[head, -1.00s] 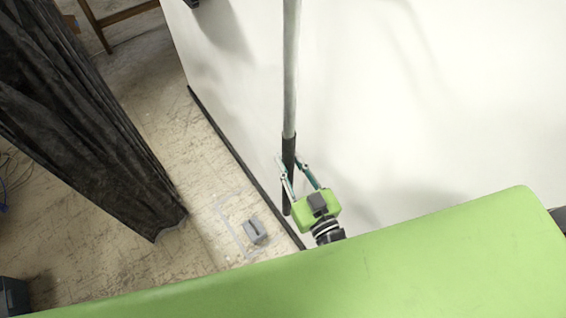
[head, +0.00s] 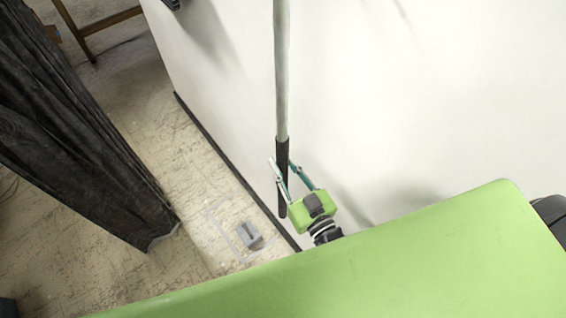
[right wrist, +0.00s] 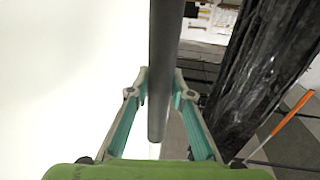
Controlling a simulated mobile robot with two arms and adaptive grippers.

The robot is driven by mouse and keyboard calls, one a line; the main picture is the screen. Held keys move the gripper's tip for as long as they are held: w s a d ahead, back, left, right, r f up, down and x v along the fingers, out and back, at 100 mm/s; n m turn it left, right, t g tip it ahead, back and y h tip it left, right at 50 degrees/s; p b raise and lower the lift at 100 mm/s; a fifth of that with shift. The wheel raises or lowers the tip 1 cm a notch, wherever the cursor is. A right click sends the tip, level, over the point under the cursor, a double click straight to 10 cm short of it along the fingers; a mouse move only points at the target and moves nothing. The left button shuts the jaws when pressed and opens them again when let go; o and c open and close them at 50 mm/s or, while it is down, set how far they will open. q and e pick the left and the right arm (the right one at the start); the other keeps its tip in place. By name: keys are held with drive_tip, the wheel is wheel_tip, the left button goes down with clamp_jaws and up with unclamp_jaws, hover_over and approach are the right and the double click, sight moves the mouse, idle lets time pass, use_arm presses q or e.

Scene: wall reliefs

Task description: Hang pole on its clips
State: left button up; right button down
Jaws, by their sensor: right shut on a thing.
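The pole (head: 281,75) is long and grey with a black lower part. It stands nearly upright in the head view in front of the white wall, and its top runs out of the frame. My right gripper (head: 282,168) is shut on the black part near the lower end. In the right wrist view the pole (right wrist: 164,60) passes between the fingertips of the gripper (right wrist: 160,88), and its lower end shows below them. A dark fitting (head: 172,4) is cut off at the top edge by the wall; I cannot tell if it is a clip. My left gripper is out of view.
The white wall (head: 430,100) fills the right side, with a dark skirting (head: 225,158) at its foot. A small grey block (head: 249,235) lies on the worn floor inside a taped outline. A black curtain (head: 75,130) hangs at the left. Floor between curtain and wall is mostly clear.

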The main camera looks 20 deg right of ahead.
drive_tip(key=shift+r, duration=0.15)
drive_tip(key=c, duration=1.7)
unclamp_jaws()
